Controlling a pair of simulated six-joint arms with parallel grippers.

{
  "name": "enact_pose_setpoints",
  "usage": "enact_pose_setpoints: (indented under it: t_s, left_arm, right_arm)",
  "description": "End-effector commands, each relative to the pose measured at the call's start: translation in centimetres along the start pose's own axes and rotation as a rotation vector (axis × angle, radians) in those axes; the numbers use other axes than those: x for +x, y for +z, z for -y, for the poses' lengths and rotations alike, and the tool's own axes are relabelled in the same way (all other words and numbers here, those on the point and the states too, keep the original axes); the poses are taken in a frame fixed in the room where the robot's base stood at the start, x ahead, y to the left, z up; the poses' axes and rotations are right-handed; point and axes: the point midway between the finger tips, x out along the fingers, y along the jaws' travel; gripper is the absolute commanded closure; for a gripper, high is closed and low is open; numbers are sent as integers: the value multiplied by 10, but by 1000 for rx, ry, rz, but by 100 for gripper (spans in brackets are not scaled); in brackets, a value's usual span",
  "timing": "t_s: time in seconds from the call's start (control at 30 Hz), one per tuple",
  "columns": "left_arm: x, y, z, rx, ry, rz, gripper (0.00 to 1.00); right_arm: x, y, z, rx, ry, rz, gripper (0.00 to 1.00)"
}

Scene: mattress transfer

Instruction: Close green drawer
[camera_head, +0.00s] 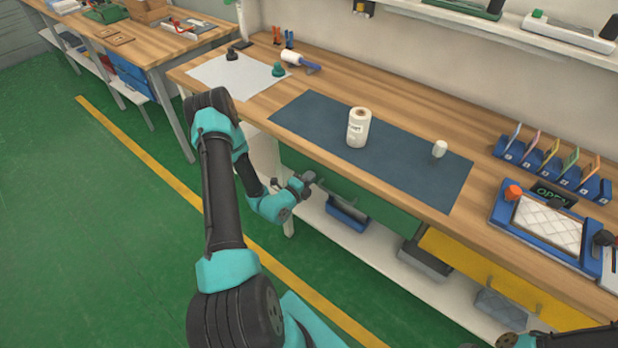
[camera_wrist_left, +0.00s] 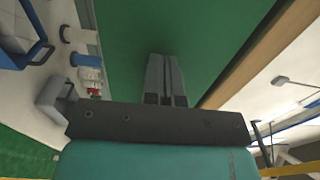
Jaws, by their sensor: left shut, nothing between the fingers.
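The green drawer (camera_head: 375,200) is under the front edge of the wooden workbench, left of a yellow drawer front. How far it stands out is hard to tell. My left gripper (camera_head: 309,178) is at the left part of the green front, its fingers shut and empty. In the left wrist view the shut fingers (camera_wrist_left: 165,80) point at the broad green surface (camera_wrist_left: 205,40) that fills the middle. Whether they touch it cannot be told. My right gripper is not in view; only parts of my right arm show at the bottom right.
The yellow drawer (camera_head: 460,254) is to the right. A blue bin (camera_head: 347,213) and grey bins (camera_head: 424,259) stand on the white lower shelf. Green floor is free at left.

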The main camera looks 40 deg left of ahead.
Motion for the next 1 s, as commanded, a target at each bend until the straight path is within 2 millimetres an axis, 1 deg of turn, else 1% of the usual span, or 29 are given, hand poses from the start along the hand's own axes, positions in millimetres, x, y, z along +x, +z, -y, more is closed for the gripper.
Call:
enact_pose_setpoints:
  t_s: [0.07,0.27,0.5,0.6,0.7,0.83,1.0]
  left_arm:
    - [-6,-1,1,2,-3,-2,100]
    - [-36,-8,0,-5,3,-16,100]
    - [-84,-7,0,-6,3,-14,100]
    - [-102,-6,-1,-6,4,-14,100]
    - [-117,-6,-1,-4,3,-15,100]
    - [-129,-7,0,-4,2,-16,100]
    - [-133,-7,0,-3,0,-18,100]
  right_arm:
    - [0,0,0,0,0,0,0]
    - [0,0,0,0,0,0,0]
    - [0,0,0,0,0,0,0]
    - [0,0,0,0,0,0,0]
    - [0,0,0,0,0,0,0]
    - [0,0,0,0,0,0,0]
    - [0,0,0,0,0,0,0]
